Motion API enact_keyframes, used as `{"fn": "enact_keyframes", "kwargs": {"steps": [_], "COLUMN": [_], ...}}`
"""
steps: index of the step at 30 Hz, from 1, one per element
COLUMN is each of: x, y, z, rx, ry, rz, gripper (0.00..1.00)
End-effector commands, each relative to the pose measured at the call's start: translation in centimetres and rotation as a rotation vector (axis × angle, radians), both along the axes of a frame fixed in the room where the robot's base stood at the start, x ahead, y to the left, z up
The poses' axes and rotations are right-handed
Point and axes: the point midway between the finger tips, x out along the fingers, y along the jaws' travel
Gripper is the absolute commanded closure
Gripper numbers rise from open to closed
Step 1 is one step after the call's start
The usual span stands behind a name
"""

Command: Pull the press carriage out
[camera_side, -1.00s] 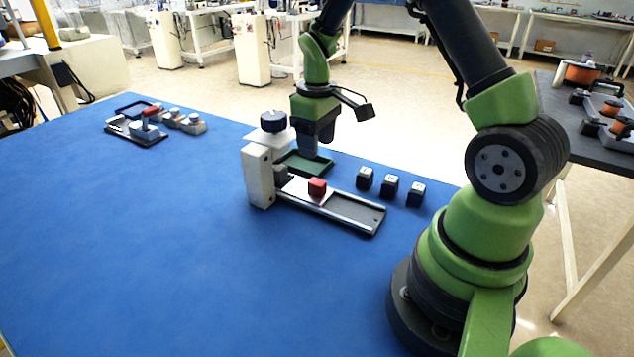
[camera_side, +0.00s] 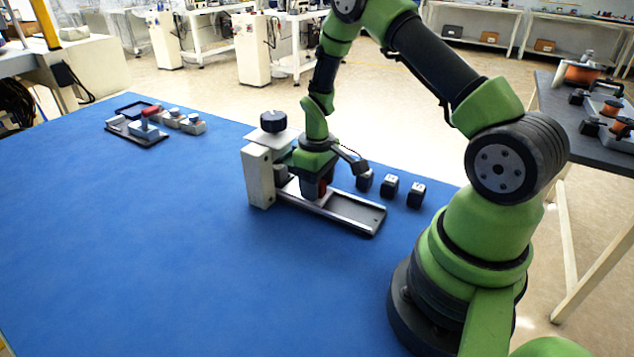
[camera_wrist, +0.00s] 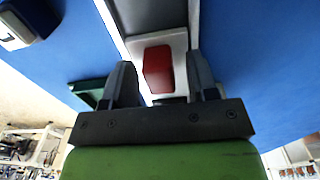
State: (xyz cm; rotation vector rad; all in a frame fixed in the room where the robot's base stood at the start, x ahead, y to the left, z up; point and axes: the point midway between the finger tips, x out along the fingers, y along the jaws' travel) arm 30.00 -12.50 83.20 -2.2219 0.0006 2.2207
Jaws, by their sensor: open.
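The press (camera_side: 259,178) stands on the blue table with a black knob (camera_side: 273,121) on top. Its rail (camera_side: 350,209) runs out toward the lower right. The press carriage, a pale plate (camera_wrist: 172,40) with a red handle (camera_wrist: 157,69), sits on the rail close to the press. My gripper (camera_wrist: 160,85) is open, with one finger on each side of the red handle in the wrist view. In the side view my gripper (camera_side: 315,190) is low over the carriage and hides most of it. I cannot tell whether the fingers touch the handle.
Several dark blocks (camera_side: 389,188) stand in a row right of the rail. A green tray (camera_wrist: 88,90) lies beside the rail, mostly hidden. Another fixture (camera_side: 140,130) with grey blocks is at the far left. The front of the blue table (camera_side: 200,280) is clear.

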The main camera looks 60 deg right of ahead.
Motion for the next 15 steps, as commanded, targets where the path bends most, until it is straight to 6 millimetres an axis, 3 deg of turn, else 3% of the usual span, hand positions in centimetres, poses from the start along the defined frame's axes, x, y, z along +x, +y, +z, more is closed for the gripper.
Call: {"fn": "enact_keyframes", "kwargs": {"steps": [1, 8, 15], "x": [0.00, 0.00, -0.91], "y": [0.00, 0.00, -0.04], "z": [0.02, 0.03, 0.01], "rx": [0.000, 0.000, 0.001], "ry": [0.000, 0.000, 0.003], "rz": [0.000, 0.000, 0.000], "gripper": [0.49, 1.00, 1.00]}}
